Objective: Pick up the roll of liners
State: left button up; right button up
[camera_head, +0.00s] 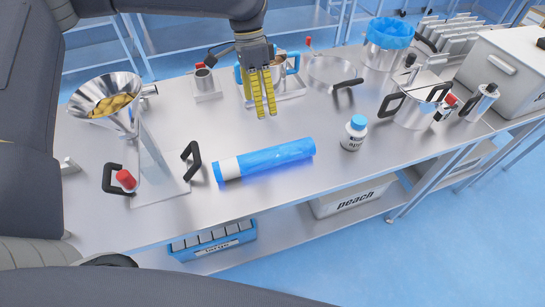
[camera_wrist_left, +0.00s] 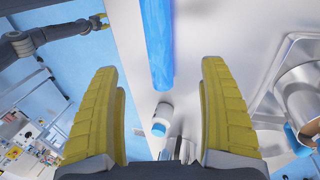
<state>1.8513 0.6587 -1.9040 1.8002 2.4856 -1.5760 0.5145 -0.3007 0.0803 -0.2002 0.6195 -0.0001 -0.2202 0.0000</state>
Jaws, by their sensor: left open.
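The roll of liners (camera_head: 268,160) is a long blue cylinder with a white band near its left end. It lies on the steel table near the front edge, at the middle of the head view. In the left wrist view the blue roll (camera_wrist_left: 157,45) runs in from the top, beyond the fingertips. My left gripper (camera_head: 266,114), with yellow fingers, hangs over the table behind the roll, apart from it. It is open and empty. My right gripper (camera_wrist_left: 100,22) shows small at the top left of the left wrist view, away from the roll; its opening is unclear.
A white bottle with a blue cap (camera_head: 354,133) stands right of the roll. A funnel (camera_head: 108,100) on a stand with black handles is at left. A tray (camera_head: 290,88) lies behind my left gripper. A pot (camera_head: 415,108) stands at right. The table between gripper and roll is clear.

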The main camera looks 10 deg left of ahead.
aim_at(263, 151)
pick_arm(q)
jog(key=x, duration=0.5)
jog(key=s+x, duration=0.1)
jog(key=x, duration=0.5)
jog(key=a+x, duration=0.1)
jog(key=x, duration=0.5)
jog(key=shift+s+f, duration=0.2)
jog(key=c, duration=1.7)
